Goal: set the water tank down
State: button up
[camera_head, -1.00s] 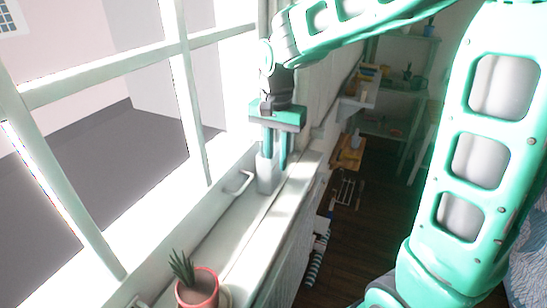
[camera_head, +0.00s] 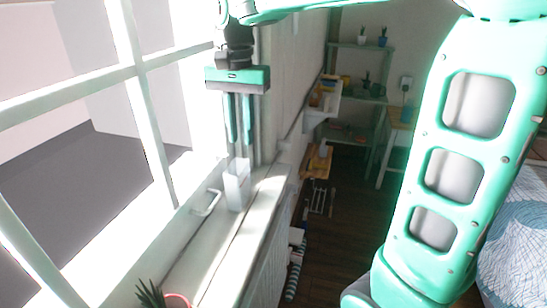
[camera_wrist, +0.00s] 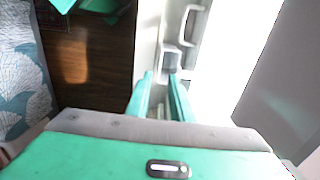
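The water tank (camera_head: 237,187) is a small pale, box-like container standing upright on the white window sill (camera_head: 205,238), beside the window handle. My gripper (camera_head: 239,148) points straight down above it, with its two green fingers apart and nothing visible between them. The fingertips are at about the height of the tank's top or just above it. In the wrist view, the tank (camera_wrist: 172,62) shows as a grey shape beyond the fingertips (camera_wrist: 161,78). Exact clearance between fingertips and tank is hard to tell.
A window handle (camera_head: 206,203) sticks out just left of the tank. A potted plant (camera_head: 165,297) stands nearer on the sill. The window frame (camera_head: 150,110) is close on the left. Shelves (camera_head: 365,85) stand at the back, and a bed (camera_head: 515,245) is at the right.

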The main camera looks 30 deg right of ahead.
jog(key=s+d+f, duration=0.5)
jog(key=s+d, duration=0.5)
jog(key=d, duration=0.2)
jog(key=s+d+f+n, duration=0.1)
jog(key=s+d+f, duration=0.2)
jog(key=s, duration=0.4)
jog(key=s+d+f+n, duration=0.1)
jog(key=s+d+f, duration=0.2)
jog(key=s+f, duration=0.3)
jog(key=shift+s+d+n, duration=0.2)
jog(key=shift+s+n, duration=0.1)
jog(key=shift+s, duration=0.9)
jog(key=shift+r, duration=0.1)
